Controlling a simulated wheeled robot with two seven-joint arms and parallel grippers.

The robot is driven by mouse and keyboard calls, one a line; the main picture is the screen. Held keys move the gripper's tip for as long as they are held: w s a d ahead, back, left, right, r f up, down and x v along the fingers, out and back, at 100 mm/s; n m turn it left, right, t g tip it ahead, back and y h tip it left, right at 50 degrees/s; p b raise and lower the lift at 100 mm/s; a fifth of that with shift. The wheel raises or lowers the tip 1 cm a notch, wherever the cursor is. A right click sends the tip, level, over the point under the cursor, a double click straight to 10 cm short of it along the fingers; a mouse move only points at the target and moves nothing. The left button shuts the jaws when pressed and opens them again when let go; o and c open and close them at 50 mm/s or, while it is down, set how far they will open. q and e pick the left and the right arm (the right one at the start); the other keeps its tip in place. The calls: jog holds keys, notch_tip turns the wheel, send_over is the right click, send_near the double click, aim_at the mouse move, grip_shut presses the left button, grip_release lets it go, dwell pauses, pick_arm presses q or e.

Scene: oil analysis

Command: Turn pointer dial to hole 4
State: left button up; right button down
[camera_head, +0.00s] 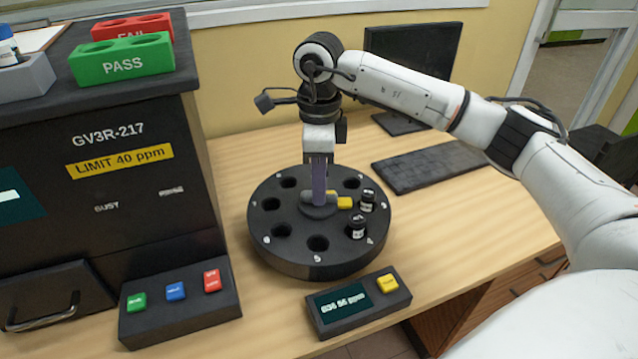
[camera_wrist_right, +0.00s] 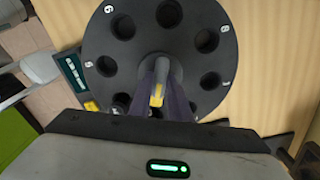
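The pointer dial (camera_head: 344,203) is at the centre of a round dark carousel (camera_head: 290,258) with a ring of numbered holes. Its yellow pointer faces right in the head view, towards the side with two dark-capped vials (camera_head: 357,229). My right gripper (camera_head: 319,192) comes straight down over the centre. Its purple fingers are on both sides of the dial's grey handle and look closed on it. The wrist view shows the handle with its yellow part (camera_wrist_right: 157,95) between the fingers. The number at the pointer is not readable. My left gripper is not in view.
A black analyser (camera_head: 120,215) stands at the left, with a button box (camera_head: 180,308) in front. A ppm display (camera_head: 358,302) sits close to the carousel's front. A keyboard (camera_head: 430,166) and monitor are behind at the right. Bare desk lies right of the carousel.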

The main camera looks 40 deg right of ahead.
jog(key=shift+m, duration=0.3)
jog(key=shift+r+m+p, duration=0.1)
jog(key=shift+m+p, duration=0.4)
jog(key=shift+m, duration=0.7)
jog(key=m, duration=0.2)
jog(key=shift+m+p, duration=0.65)
jog(key=shift+m, duration=1.15)
jog(key=c, duration=1.6)
grip_release()
jog(key=shift+c, duration=0.2)
